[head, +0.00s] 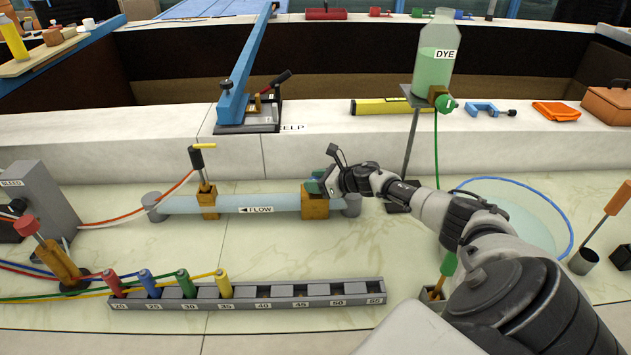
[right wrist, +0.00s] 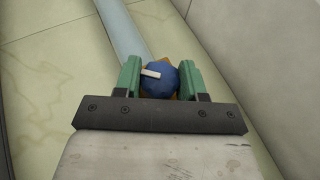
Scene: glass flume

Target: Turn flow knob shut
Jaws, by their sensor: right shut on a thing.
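The flow knob (right wrist: 157,80) is a round blue knob with a white pointer bar in the right wrist view. The bar points to the left and slightly up. The knob sits on a brass valve block (head: 314,207) on the clear flow tube (head: 230,203). In the head view the knob is mostly hidden by my gripper. My right gripper (head: 317,184) is shut on the knob from above. Its green fingers (right wrist: 158,82) lie one on each side of it. My left gripper is not in view.
A second brass fitting with a yellow-handled lever (head: 200,162) stands on the tube to the left. A dye bottle (head: 434,60) on a stand rises behind my right arm. A numbered rack (head: 250,304) with coloured plugs lies in front. A blue-rimmed round basin (head: 520,215) is at the right.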

